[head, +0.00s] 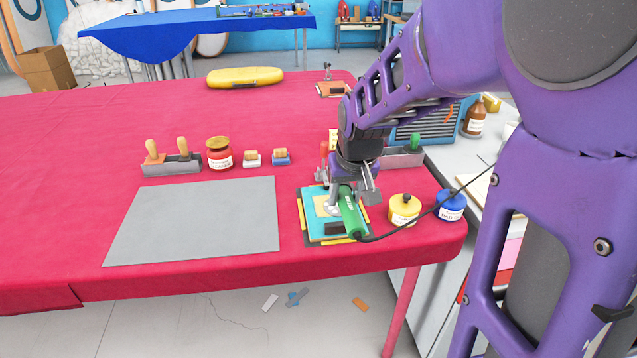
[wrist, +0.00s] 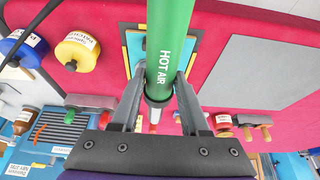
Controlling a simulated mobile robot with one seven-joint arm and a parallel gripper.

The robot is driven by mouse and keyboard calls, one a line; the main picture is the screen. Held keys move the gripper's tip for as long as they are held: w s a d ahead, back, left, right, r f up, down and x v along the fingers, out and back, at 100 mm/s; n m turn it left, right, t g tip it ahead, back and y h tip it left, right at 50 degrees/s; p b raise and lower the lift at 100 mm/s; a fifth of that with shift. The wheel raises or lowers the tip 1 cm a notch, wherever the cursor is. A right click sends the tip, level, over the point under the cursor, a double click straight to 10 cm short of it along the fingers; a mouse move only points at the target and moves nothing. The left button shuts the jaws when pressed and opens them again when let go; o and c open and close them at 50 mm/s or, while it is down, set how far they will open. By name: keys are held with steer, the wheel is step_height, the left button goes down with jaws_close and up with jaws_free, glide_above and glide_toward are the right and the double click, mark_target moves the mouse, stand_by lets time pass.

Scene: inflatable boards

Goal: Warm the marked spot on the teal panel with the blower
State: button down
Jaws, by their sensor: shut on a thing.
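The teal panel (head: 313,232) lies near the right front of the red table, with a beige patch (head: 321,206) and a dark patch on it. Part of the panel (wrist: 133,50) shows behind the blower in the wrist view. My gripper (wrist: 160,76) is shut on the green blower (wrist: 170,35), labelled HOT AIR, with one finger on each side of its body. In the head view the blower (head: 350,214) is over the panel's right part, its cord at the near end. The gap to the panel is unclear.
Yellow (head: 404,209) and blue (head: 450,205) jars stand right of the panel, near the black cord (head: 430,211). A grey mat (head: 195,222) lies to the left. A red jar (head: 219,154) and a wooden-handled tool rack (head: 170,166) stand behind the mat.

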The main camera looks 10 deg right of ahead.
step_height(320, 180, up, 12)
steer(key=p, duration=0.8)
steer(key=shift+p, duration=0.35)
steer(key=shift+f, duration=0.15)
